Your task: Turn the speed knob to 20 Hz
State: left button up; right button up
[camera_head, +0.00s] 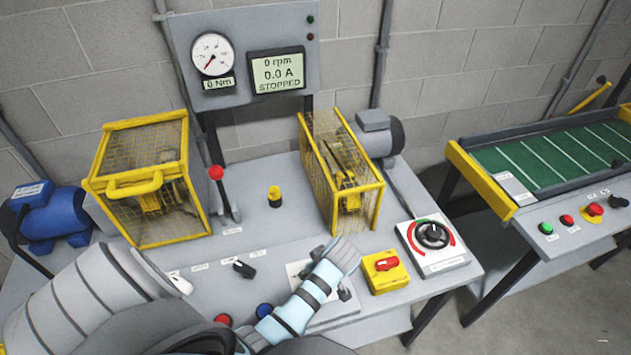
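A black round knob (432,235) sits on a white dial plate (447,258) with a red arc, at the right end of the grey bench. I take it for the speed knob; its scale marks and pointer are too small to read. The display (277,72) reads 0 rpm, 0.0 A and STOPPED. Large white and grey links of my arm come in from the lower left. A light-blue banded link of mine reaches over the bench's front middle, left of the yellow switch box. I see no gripper fingers, and nothing of mine touches the knob.
A yellow box with a red switch (386,266) stands just left of the dial. Yellow mesh cages (148,180) and (340,170) stand farther back, with a red-topped lever (220,188) between them. A separate green-topped table (556,160) stands at right, across a gap.

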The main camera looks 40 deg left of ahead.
pick_arm(q)
jog(key=shift+n, duration=0.3)
jog(key=o, duration=1.2)
jog(key=shift+c, duration=0.2)
jog(key=w+v, duration=0.1)
jog(key=v, duration=0.6)
jog(key=shift+s+r, duration=0.3)
jog(key=shift+s, duration=0.15)
jog(key=shift+d, duration=0.1)
